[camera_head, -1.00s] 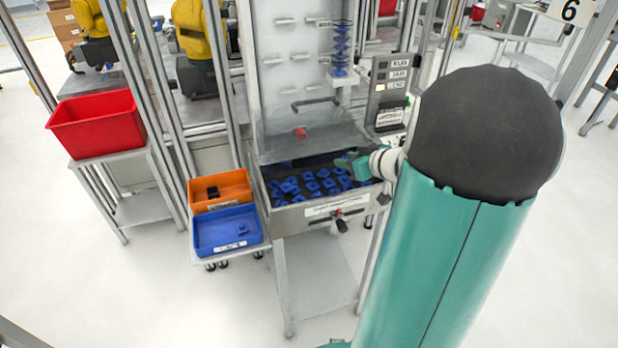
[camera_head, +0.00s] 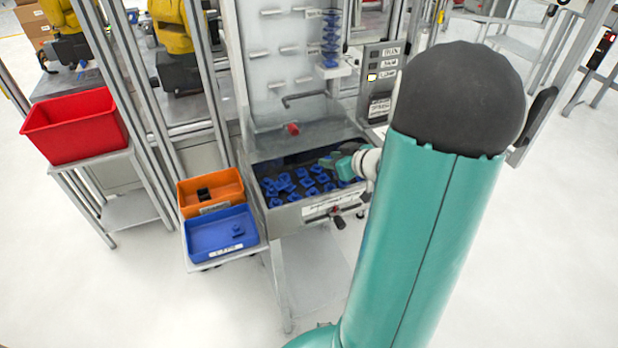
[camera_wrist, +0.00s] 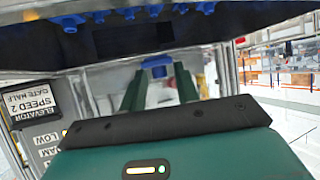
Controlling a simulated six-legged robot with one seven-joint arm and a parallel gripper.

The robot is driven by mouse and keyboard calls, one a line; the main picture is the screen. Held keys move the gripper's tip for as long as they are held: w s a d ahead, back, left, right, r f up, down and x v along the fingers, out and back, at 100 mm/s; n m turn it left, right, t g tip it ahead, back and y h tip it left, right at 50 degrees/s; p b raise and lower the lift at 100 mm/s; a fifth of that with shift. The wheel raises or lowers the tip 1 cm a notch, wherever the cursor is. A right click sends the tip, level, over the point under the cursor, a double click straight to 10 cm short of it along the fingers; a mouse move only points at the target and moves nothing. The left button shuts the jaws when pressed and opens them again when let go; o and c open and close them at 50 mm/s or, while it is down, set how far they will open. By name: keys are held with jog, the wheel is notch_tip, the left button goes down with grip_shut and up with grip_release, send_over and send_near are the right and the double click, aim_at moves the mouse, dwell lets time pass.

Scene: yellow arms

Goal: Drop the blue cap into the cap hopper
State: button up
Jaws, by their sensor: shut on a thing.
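The cap hopper (camera_head: 281,220) is a grey metal tray holding many blue caps, at the foot of the tall panel in the head view. My green gripper (camera_head: 332,161) is over the right part of the hopper. In the wrist view, my gripper's fingers (camera_wrist: 158,82) are shut on a blue cap (camera_wrist: 157,69) at their tips. The hopper's caps also show along the top of the wrist view, apart from the held cap. In the head view I cannot tell the held cap from the caps behind it.
A blue bin (camera_head: 205,252) and an orange bin (camera_head: 228,184) stand left of the hopper. A red bin (camera_head: 75,128) sits on a stand farther left. A labelled panel (camera_head: 381,78) rises behind my gripper. Open floor lies in front.

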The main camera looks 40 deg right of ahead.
jog(key=shift+f, duration=0.85)
jog(key=shift+w, duration=0.1)
jog(key=o, duration=1)
jog(key=shift+o, duration=0.2)
jog(key=v, duration=1.4)
jog(key=shift+w, duration=0.1)
